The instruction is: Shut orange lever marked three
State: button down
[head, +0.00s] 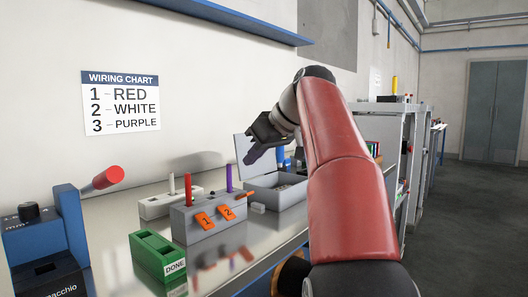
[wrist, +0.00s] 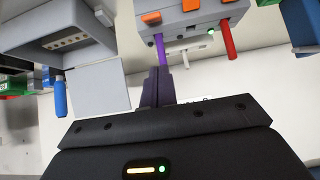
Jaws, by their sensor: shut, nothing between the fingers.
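The grey connector block (head: 205,221) sits on the bench. Orange levers marked 1 (head: 204,221) and 2 (head: 227,213) lie flat against its face. A third orange lever (head: 244,194) sticks outward at the block's right end; its mark is not readable. A red wire (head: 188,188) and a purple wire (head: 229,178) stand upright in the block; no wire shows between them. My gripper (head: 252,157) is shut and empty, above and to the right of the block. In the wrist view, the shut fingers (wrist: 157,88) point toward the purple wire (wrist: 160,50) and the block (wrist: 185,15).
A green DONE box (head: 158,257) stands in front of the block. A grey lidded box (head: 276,195) stands behind to the right, and a pale strip (head: 155,206) behind to the left. A blue machine with a red handle (head: 105,177) is at left. A wiring chart (head: 121,102) hangs above.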

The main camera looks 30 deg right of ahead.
aim_at(245, 196)
jog(key=x, duration=0.4)
jog(key=shift+s, duration=0.1)
jog(key=shift+s+d+f+b, duration=0.15)
jog(key=shift+s+f+b, duration=0.2)
jog(key=shift+f+b, duration=0.2)
jog(key=shift+s+d+f+b, duration=0.15)
jog(key=shift+s+f+b, duration=0.25)
jog(key=shift+f, duration=0.2)
jog(key=shift+s+d+f, duration=0.1)
jog(key=shift+s+f, duration=0.15)
jog(key=shift+f, duration=0.2)
jog(key=shift+f+b, duration=0.2)
jog(key=shift+b, duration=0.3)
jog(key=shift+s+t+b, duration=0.1)
jog(key=shift+t+b, duration=0.2)
jog(key=shift+t, duration=0.1)
